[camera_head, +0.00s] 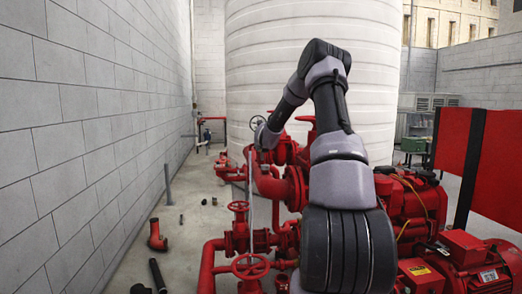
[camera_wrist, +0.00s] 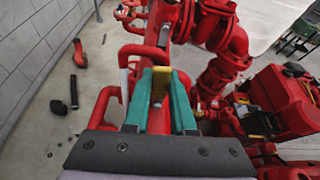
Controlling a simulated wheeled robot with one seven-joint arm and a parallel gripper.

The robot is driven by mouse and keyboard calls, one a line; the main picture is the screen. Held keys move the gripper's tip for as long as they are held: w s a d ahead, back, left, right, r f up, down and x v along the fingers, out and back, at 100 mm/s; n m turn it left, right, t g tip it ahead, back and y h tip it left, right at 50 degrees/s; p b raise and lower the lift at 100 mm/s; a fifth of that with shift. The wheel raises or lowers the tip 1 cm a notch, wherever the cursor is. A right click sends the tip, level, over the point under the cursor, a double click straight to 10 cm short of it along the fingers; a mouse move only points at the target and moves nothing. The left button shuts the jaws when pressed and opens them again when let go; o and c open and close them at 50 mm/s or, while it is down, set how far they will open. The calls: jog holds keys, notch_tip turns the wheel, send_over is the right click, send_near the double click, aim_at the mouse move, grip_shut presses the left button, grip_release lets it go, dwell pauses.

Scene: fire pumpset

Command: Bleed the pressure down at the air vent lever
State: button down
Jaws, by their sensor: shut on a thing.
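My gripper (camera_wrist: 160,82) shows its two teal fingers in the wrist view, closed from both sides on a small yellow lever (camera_wrist: 160,78). This looks like the air vent lever. It stands among the red pump pipes, and its lower part is hidden between the fingers. In the head view my arm arches over the pumpset and its wrist end comes down at the red pipework; the fingers and the lever cannot be made out clearly there.
Red pipes and valves with handwheels (camera_head: 250,266) crowd around the gripper. A thin upright pole (camera_head: 250,190) stands close by. A red engine (camera_wrist: 280,100) is at right. A grey block wall (camera_head: 75,140) runs along the left, with loose pipe pieces (camera_head: 156,236) on the floor. A white tank (camera_head: 260,60) stands behind.

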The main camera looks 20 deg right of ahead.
jog(key=shift+d+r, duration=0.25)
jog(key=shift+r, duration=0.05)
jog(key=c, duration=0.8)
grip_release()
jog(key=shift+o, duration=0.3)
jog(key=shift+f, duration=0.1)
jog(key=shift+a, duration=0.1)
jog(key=v, duration=1.1)
